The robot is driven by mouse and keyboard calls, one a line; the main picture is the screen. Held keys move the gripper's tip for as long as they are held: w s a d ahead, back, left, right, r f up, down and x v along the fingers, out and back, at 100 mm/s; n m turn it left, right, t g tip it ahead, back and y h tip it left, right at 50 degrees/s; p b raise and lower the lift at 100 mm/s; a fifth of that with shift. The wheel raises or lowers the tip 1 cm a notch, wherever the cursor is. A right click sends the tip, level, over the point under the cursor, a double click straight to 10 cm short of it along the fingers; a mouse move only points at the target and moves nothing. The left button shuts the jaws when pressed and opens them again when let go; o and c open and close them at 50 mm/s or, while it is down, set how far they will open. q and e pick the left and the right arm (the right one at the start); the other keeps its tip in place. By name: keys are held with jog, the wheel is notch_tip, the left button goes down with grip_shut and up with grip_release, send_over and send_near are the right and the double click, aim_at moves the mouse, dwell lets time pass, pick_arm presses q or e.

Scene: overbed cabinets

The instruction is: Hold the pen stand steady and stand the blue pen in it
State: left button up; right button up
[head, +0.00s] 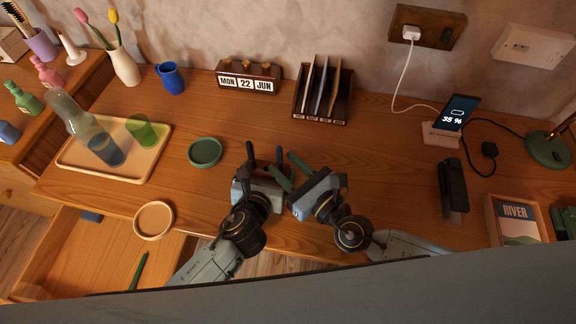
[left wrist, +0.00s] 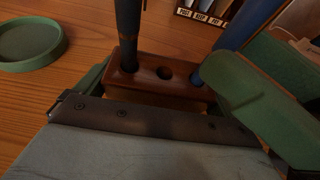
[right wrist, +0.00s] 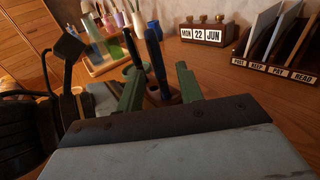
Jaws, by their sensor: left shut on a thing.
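The brown wooden pen stand (left wrist: 150,88) is on the desk between the fingers of my left gripper (head: 262,174), which is shut on it. A black pen (left wrist: 127,40) stands in its left hole in the left wrist view, and the middle hole is empty. The blue pen (left wrist: 243,25) stands with its lower end at the right hole; a green finger partly hides that end. It also shows in the right wrist view (right wrist: 155,58). My right gripper (right wrist: 160,82) is open, its green fingers apart on either side of the blue pen.
A green round dish (head: 205,152) lies left of the grippers. A tray (head: 150,172) with cups and a bottle is farther left. A calendar (head: 248,78) and letter rack (head: 323,90) stand behind. An open drawer (head: 95,255) is at the front left. Desk space behind the stand is clear.

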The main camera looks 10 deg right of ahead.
jog(key=v, duration=1.2)
pick_arm(q)
jog(key=o, duration=0.7)
